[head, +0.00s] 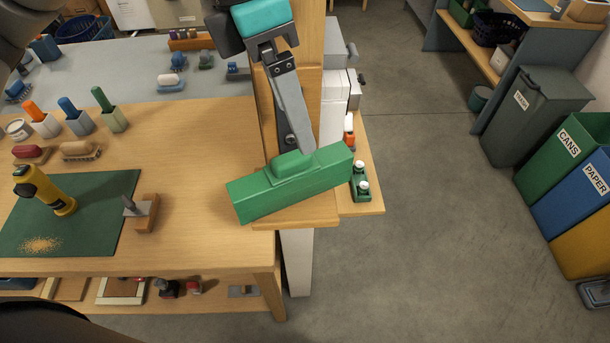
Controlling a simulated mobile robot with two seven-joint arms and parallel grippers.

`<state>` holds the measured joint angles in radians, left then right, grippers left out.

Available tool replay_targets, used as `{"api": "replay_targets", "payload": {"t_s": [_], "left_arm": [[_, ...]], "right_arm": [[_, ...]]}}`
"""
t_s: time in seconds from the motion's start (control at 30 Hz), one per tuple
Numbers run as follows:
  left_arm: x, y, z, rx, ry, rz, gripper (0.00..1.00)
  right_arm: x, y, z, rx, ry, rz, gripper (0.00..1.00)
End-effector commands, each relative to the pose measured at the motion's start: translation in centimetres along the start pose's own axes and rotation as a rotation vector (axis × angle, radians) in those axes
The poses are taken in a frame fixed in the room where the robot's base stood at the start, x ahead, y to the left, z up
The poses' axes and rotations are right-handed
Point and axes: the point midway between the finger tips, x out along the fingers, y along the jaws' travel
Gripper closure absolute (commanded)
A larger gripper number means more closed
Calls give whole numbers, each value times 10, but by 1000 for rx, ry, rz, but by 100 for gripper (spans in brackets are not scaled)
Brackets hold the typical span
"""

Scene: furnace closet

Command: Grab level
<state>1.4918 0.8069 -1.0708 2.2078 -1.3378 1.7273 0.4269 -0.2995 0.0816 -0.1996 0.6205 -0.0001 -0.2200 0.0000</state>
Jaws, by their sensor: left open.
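The level appears to be the green, long block (325,174) with a raised middle part. It lies slightly slanted on a wooden ledge at the right end of the workbench in the head view. My left gripper (296,146) comes down from the top of the view, with a teal part and grey fingers. It is open, and its fingertips are right at the upper edge of the green block's raised part. I cannot tell whether they touch it. One finger largely hides the other. My right gripper is not in view.
A wooden upright (311,45) stands close behind my gripper. Small green bottles (361,188) sit on a side shelf (364,207) just right of the block. Bins (530,110) stand at the right; the floor (440,220) between is clear.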

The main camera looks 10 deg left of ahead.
Motion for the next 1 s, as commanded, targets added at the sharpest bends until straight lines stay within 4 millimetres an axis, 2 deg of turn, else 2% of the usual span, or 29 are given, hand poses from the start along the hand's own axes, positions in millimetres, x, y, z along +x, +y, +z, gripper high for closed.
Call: {"api": "replay_targets", "payload": {"t_s": [0.1,0.23,0.6,1.0], "left_arm": [[-2,18,-11,-75,40,91,15],[5,25,-16,-102,56,120,15],[77,32,-20,-99,56,115,15],[114,40,-21,-99,56,115,15]], "right_arm": [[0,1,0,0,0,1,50],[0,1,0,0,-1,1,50],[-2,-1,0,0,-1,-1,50],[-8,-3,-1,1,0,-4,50]]}}
